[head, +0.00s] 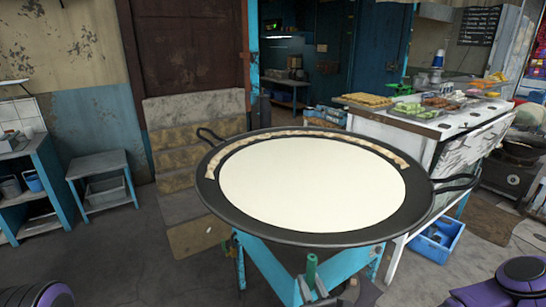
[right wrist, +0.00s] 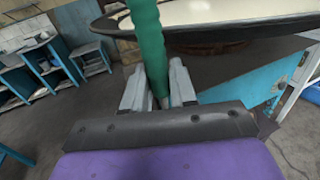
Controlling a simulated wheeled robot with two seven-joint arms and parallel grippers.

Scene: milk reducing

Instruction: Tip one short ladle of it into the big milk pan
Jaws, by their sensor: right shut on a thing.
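The big milk pan (head: 225,215) is a wide black round pan with two loop handles, filled with cream-white milk (head: 310,185). A wrinkled, tan skin lies in a band along its far inner edge. My right gripper (head: 312,292) is at the bottom of the head view, in front of the pan and below its near rim. It is shut on a green handle (head: 311,268), which stands upright between the grey fingers in the right wrist view (right wrist: 150,45). The handle's far end is out of sight, so I cannot tell whether it is the ladle. My left gripper is not in view.
The pan rests on a blue stand (head: 265,265). A white counter (head: 400,130) with food trays stands at the right, with a blue crate (head: 437,240) below. A small grey table (head: 100,165) is at the left. Floor at the front left is clear.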

